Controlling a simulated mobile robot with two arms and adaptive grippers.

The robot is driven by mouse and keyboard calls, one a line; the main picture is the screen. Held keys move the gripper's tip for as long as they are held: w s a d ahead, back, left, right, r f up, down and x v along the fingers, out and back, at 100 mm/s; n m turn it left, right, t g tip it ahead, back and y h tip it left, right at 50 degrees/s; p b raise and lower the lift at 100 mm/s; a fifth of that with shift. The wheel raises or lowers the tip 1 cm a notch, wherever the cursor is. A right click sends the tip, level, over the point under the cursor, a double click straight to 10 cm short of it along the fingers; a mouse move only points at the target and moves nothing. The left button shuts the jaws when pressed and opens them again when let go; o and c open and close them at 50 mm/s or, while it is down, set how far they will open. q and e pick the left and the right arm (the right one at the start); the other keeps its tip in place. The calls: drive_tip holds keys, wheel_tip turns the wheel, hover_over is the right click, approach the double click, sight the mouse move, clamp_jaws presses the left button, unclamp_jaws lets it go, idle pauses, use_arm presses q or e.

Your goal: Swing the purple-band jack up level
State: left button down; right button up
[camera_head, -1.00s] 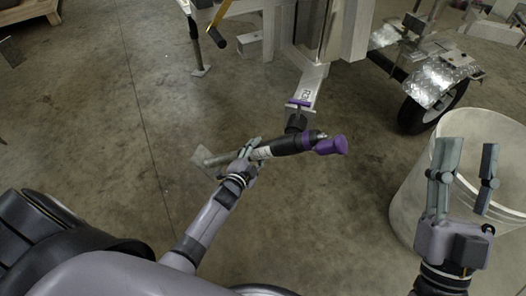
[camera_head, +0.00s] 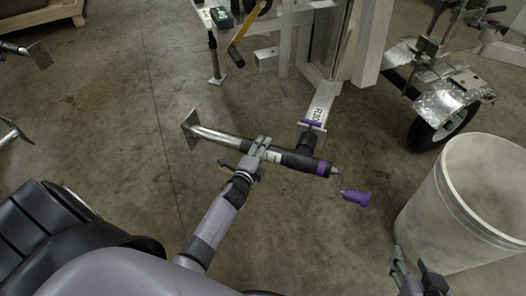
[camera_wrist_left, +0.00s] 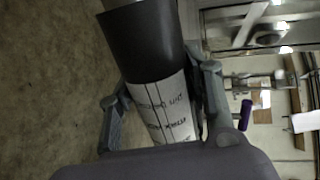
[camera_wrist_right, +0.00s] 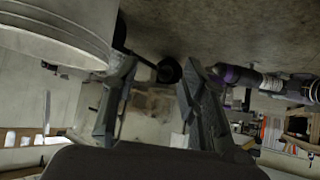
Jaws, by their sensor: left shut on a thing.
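The purple-band jack (camera_head: 300,160) is a black tube with a purple band at its right end. A silver leg with a square foot plate (camera_head: 190,128) extends left, and a crank with a purple grip (camera_head: 356,198) hangs at the right. The jack lies across the trailer's tongue (camera_head: 321,105) at the swivel mount (camera_head: 307,141); whether it is exactly level I cannot tell. My left gripper (camera_head: 262,148) is shut around the tube; in the left wrist view its fingers flank the labelled tube (camera_wrist_left: 165,100). My right gripper (camera_head: 415,278) is open and empty, away from the jack (camera_wrist_right: 240,76).
A large white bucket (camera_head: 425,205) stands at the right, close to my right gripper. A trailer wheel (camera_head: 445,128) and fender are behind it. Another jack leg (camera_head: 215,62) stands at the upper left. The concrete floor left of the held jack is mostly clear.

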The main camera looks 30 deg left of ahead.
use_arm(q)
drive_tip(key=shift+w+a+r, duration=0.1)
drive_tip(key=shift+a+r, duration=0.15)
drive_tip(key=shift+r, duration=0.3)
use_arm(e)
drive_tip(key=shift+s+d+f+g, duration=0.2)
drive_tip(key=shift+s+f+g, duration=0.2)
drive_tip(key=shift+s+f, duration=0.15)
drive_tip(key=shift+r, duration=0.1)
use_arm(q)
drive_tip(key=c, duration=1.2)
unclamp_jaws()
drive_tip(key=o, duration=0.4)
drive_tip(key=shift+d, duration=0.1)
drive_tip(key=shift+c, duration=0.2)
drive_tip(key=shift+d+f, duration=0.1)
drive_tip(key=shift+f, duration=0.05)
drive_tip(key=v, duration=1.2)
drive_tip(key=shift+f, duration=0.1)
use_arm(e)
drive_tip(key=shift+s, duration=0.1)
